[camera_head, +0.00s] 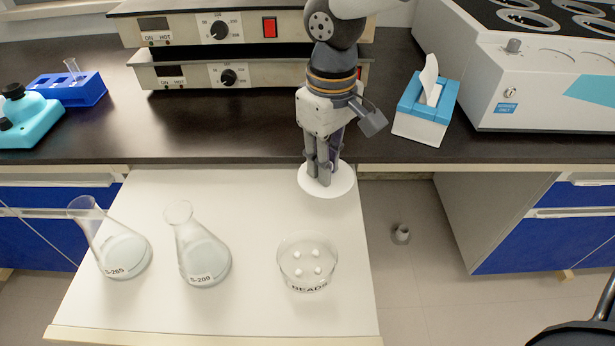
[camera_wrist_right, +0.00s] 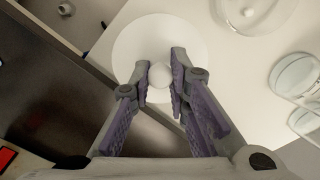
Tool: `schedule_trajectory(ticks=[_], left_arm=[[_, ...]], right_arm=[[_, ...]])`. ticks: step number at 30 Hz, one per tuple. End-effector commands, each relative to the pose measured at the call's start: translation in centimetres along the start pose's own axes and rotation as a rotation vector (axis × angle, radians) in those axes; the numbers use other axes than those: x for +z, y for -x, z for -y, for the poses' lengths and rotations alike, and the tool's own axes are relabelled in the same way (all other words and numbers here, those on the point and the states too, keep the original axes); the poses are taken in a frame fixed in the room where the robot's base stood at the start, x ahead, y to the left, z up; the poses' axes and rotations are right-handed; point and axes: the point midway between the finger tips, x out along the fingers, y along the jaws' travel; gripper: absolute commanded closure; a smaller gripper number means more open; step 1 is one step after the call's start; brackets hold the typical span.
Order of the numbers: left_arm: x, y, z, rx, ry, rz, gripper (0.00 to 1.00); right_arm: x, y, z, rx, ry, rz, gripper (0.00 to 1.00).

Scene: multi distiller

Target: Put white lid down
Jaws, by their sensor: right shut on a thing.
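The round white lid (camera_head: 341,188) is at the back right corner of the white pull-out board, next to the bench edge. My right gripper (camera_head: 324,172) comes down over it from above and is shut on its knob. In the right wrist view the lid (camera_wrist_right: 130,45) shows as a white disc, and its round knob (camera_wrist_right: 160,75) sits between the fingers of my right gripper (camera_wrist_right: 160,78). I cannot tell whether the lid touches the board or is just above it. My left gripper is not in view.
The beads dish (camera_head: 308,262) stands open in front of the lid. Two flasks, S-209 (camera_head: 205,260) and S-265 (camera_head: 122,252), stand on the board (camera_head: 250,310) to the left. A tissue box (camera_head: 425,108) and hot plates (camera_head: 190,75) are on the bench behind. The board's front middle is bare.

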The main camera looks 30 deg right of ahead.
Motion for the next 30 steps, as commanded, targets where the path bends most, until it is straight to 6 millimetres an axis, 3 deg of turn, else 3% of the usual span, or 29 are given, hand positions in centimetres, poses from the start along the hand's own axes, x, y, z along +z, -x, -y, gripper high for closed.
schedule_trajectory(ticks=[1,8,13,24,25,27,30], left_arm=[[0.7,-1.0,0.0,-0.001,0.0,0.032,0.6],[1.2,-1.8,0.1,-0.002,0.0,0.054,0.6],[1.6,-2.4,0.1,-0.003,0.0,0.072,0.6],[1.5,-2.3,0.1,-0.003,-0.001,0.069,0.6],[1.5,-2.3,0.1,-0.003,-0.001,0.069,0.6],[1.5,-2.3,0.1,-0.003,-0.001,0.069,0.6],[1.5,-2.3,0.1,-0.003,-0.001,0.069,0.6]], right_arm=[[-0.8,-2.1,0.0,-0.005,0.001,0.017,1.0],[-2.9,-3.8,-0.1,-0.001,0.001,0.003,1.0],[-3.2,-6.8,-0.1,0.0,0.002,0.005,1.0],[-3.2,-7.2,-0.2,0.002,0.001,-0.002,1.0],[-3.2,-7.2,-0.2,0.002,0.001,-0.003,0.77],[-3.2,-7.2,-0.2,0.002,0.001,-0.003,0.64],[-3.2,-7.2,-0.1,0.002,0.001,-0.002,0.64]])
